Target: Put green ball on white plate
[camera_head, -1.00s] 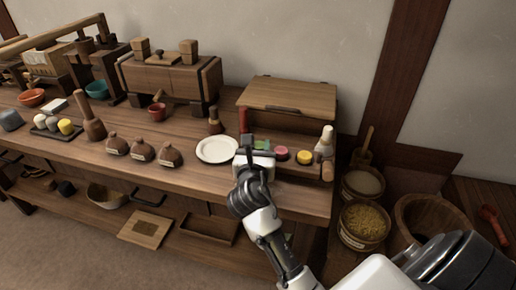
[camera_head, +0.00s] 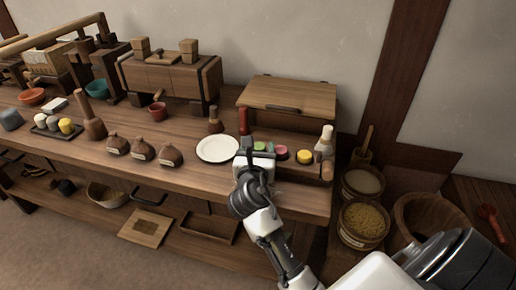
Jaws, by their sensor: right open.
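The white plate (camera_head: 217,148) lies flat and empty on the long wooden workbench. A small green thing (camera_head: 260,146), which looks like the green ball, sits just right of the plate and is partly hidden by my gripper. My right gripper (camera_head: 257,149) is open at the near side of the green thing, close to the plate's right rim. Its fingertips overlap the green in this view; I cannot tell whether they touch it. My left gripper is not in view.
A pink round piece (camera_head: 281,150) and a yellow one (camera_head: 304,156) sit right of the green thing. A pale-topped bottle (camera_head: 325,140) is at the right.

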